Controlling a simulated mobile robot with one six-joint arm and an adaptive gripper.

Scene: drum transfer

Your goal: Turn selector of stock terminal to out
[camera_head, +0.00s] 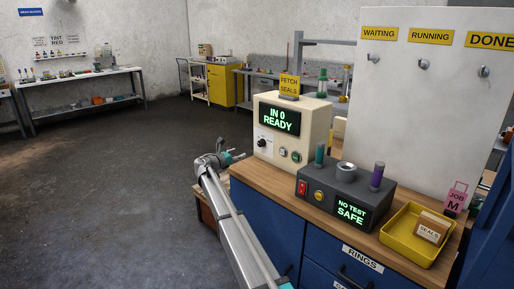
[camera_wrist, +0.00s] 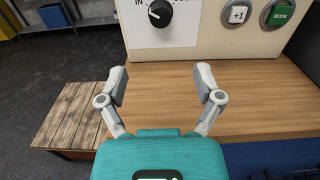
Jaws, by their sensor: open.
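The stock terminal (camera_head: 278,150) is a cream box on the wooden bench, its screen (camera_head: 280,119) reading "IN 0 READY". Its black selector knob (camera_head: 262,143) is low on the left of the front face. In the wrist view the selector (camera_wrist: 159,14) is at the top, its white pointer turned toward the "IN" label on the left; the other label is cut off. My gripper (camera_wrist: 163,84) is open and empty, its fingers apart below and short of the selector, not touching it. My gripper also shows left of the terminal in the head view (camera_head: 234,157).
A "+1" button (camera_wrist: 238,15) and a green "BOOK" button (camera_wrist: 281,14) sit right of the selector. A dark tester (camera_head: 344,190) reading "NO TEST SAFE" and a yellow tray (camera_head: 395,241) stand on the bench (camera_head: 262,178). The floor at left is clear.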

